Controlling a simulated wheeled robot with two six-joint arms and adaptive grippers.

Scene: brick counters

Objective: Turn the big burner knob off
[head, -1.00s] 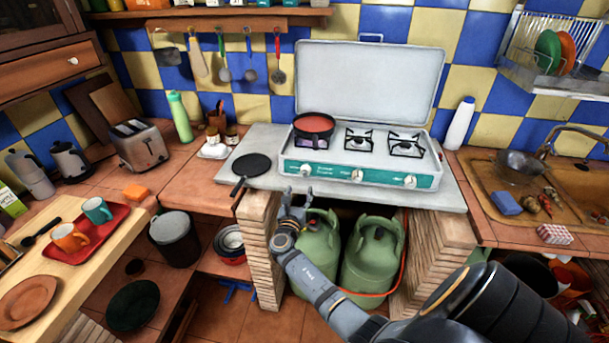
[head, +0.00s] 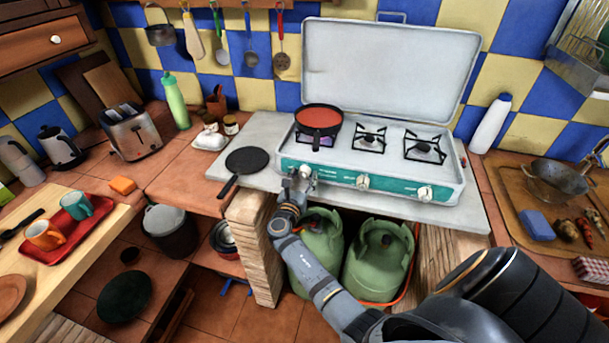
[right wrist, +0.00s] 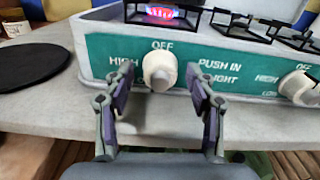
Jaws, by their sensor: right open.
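The white stove (head: 375,178) has a teal front panel with three white knobs. The left knob (head: 305,172) is in front of the burner under the red pan (head: 318,120). In the right wrist view this knob (right wrist: 160,71) sits under the word OFF, its pointer direction unclear. A lit burner flame (right wrist: 162,12) glows above it. My right gripper (head: 296,184) is open, its fingers either side of the knob in the right wrist view (right wrist: 160,80), with gaps between fingers and knob. My left gripper is not in view.
The middle knob (head: 363,182) and right knob (head: 425,193) are further along the panel. A black flat pan (head: 246,161) lies on the counter left of the stove. Green gas bottles (head: 378,258) stand below. A white bottle (head: 491,124) stands right of the stove.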

